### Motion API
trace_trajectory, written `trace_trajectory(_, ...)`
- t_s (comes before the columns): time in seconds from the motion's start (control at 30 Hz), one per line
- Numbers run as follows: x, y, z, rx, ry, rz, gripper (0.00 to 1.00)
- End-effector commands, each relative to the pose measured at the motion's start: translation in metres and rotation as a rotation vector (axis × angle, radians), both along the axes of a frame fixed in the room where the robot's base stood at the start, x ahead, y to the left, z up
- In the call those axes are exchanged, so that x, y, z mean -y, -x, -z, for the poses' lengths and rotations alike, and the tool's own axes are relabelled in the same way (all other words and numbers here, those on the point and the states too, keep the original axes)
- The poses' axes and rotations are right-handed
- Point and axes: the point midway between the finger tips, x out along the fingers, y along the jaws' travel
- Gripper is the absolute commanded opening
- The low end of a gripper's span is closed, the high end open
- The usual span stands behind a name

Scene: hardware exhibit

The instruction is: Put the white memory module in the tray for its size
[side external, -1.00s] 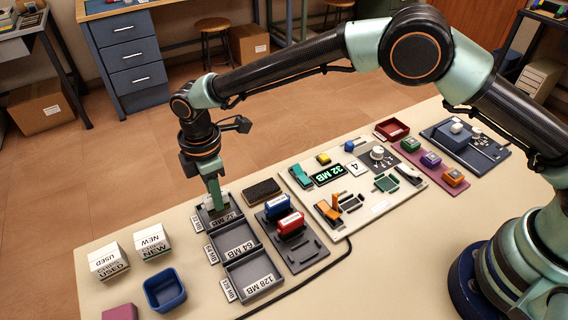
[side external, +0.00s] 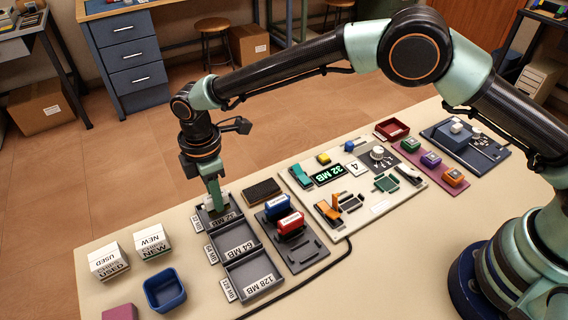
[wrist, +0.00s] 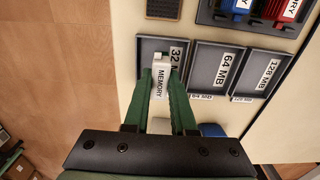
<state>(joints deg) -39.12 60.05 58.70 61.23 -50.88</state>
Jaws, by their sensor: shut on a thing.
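My gripper (side external: 217,205) points down at the 32 MB tray and is shut on the white memory module (wrist: 160,80). In the wrist view the module stands between the green fingertips, its MEMORY label facing the camera. It is within the outline of the grey 32 MB tray (wrist: 148,46); I cannot tell whether it touches the tray floor. The 64 MB tray (side external: 237,241) and 128 MB tray (side external: 255,274) lie beside it in a row, both empty. The display (side external: 328,174) on the board reads 32 MB.
A dark rack (side external: 310,255) holds a blue module (side external: 279,207) and a red module (side external: 291,223) near the trays. A dark pad (side external: 262,190) lies behind. USED and NEW boxes (side external: 152,242) and a blue bin (side external: 165,291) stand front left.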

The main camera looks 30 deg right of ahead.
Motion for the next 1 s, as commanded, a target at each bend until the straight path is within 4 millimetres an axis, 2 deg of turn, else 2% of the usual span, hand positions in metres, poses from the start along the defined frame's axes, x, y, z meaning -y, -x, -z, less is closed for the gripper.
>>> trace_trajectory(1.0,0.0,0.0,0.01,0.0,0.0,0.0,0.0)
